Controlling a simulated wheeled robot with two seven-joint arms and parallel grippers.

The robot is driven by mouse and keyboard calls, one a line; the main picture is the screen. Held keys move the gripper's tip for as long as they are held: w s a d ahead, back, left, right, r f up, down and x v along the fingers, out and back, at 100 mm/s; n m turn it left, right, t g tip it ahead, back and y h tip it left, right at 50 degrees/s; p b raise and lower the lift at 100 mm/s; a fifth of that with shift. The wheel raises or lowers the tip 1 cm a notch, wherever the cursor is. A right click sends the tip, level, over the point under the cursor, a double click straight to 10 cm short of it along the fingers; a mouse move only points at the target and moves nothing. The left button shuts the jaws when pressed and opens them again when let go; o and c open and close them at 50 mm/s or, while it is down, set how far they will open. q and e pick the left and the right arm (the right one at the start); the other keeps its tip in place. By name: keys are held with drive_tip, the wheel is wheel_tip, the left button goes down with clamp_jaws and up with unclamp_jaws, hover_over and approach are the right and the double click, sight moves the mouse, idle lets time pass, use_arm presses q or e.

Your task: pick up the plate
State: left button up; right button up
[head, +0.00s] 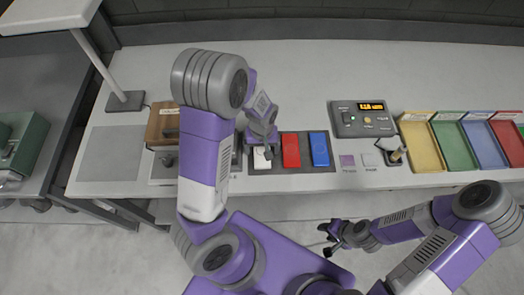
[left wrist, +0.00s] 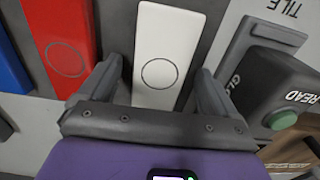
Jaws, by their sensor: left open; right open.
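Three flat plates lie side by side in a dark holder (head: 328,138) on the bench: white (head: 261,162), red (head: 290,152) and blue (head: 319,149). My left gripper (head: 262,148) is open, pointing down over the white plate and partly hiding it. In the left wrist view the white plate (left wrist: 161,50), marked with a circle, lies between the open fingers of the left gripper (left wrist: 157,72). Whether the fingers touch it, I cannot tell. The red plate (left wrist: 64,45) is beside one finger. My right gripper (head: 333,238) is open and empty, in front of the bench.
A dark reader with a green button (left wrist: 283,119) sits close beside the left gripper. A control box (head: 363,120) with a lit display stands behind the plates. Yellow (head: 422,147), green (head: 456,145), blue and red trays line the right. The back of the bench is clear.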

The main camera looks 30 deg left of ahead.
use_arm(q)
drive_tip(key=c, duration=1.2)
drive_tip(key=shift+c, duration=0.2)
drive_tip(key=shift+r, duration=0.15)
